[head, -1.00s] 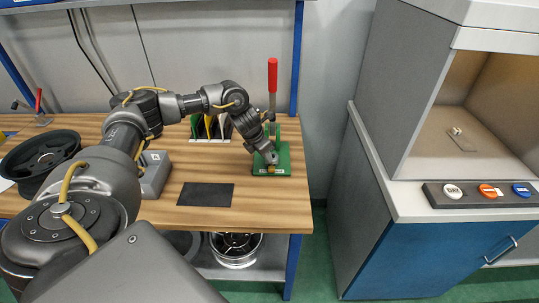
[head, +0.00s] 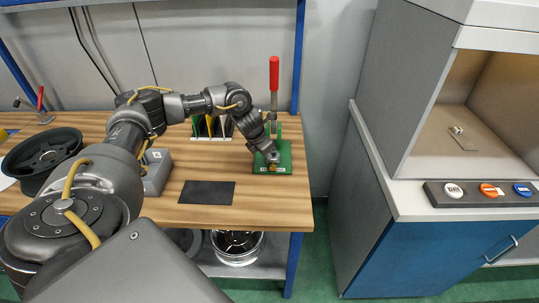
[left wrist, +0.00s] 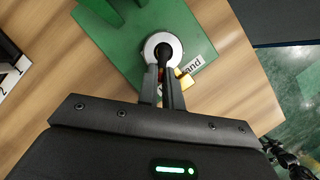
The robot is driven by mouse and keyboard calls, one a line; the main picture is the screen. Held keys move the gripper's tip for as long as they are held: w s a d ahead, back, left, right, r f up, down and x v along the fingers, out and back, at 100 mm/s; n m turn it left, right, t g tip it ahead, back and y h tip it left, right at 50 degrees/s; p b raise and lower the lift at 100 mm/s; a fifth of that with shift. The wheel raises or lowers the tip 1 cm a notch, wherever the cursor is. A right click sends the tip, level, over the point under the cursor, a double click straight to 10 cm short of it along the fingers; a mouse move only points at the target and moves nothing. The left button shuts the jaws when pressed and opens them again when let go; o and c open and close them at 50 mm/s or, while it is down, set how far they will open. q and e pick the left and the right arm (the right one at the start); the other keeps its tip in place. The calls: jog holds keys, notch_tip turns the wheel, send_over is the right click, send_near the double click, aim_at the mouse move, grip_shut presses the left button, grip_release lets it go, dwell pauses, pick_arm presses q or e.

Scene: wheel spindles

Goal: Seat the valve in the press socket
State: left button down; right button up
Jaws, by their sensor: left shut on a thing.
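The hand press has a green base (head: 284,166) and an upright red handle (head: 273,75), at the right end of the bench. In the left wrist view its green plate (left wrist: 112,40) carries a round silver socket (left wrist: 149,43) with a dark centre. My left gripper (left wrist: 163,72) points at this socket; in the head view it (head: 271,158) is low over the base. It is shut on the small black valve (left wrist: 164,52), which overlaps the socket's centre. I cannot tell how deep the valve sits. A brass-coloured piece (left wrist: 185,80) is beside the right finger. My right gripper is out of view.
A dark mat (head: 207,192) lies on the wooden bench left of the press. A grey box (head: 156,172) and a black wheel (head: 38,160) are further left. A rack of coloured pieces (head: 211,127) stands behind. A cabinet (head: 430,245) stands to the right.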

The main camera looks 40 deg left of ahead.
pick_arm(q)
jog(key=shift+r, duration=0.1)
jog(key=shift+r, duration=0.3)
notch_tip(320, 180, up, 2)
jog(key=shift+w+r, duration=0.1)
jog(key=s+d+r, duration=0.6)
jog(key=d+r, duration=0.4)
jog(key=d, duration=0.3)
jog(key=s+d+f+m+g, duration=0.1)
jog(key=s+d+m+g, duration=0.3)
jog(key=m, duration=1.2)
jog(key=s+d+f+m+g, duration=0.2)
jog(key=s+d+m+g, duration=0.3)
jog(key=s+m, duration=0.5)
jog(key=d+m, duration=0.2)
jog(key=m, duration=0.5)
jog(key=shift+s, duration=0.35)
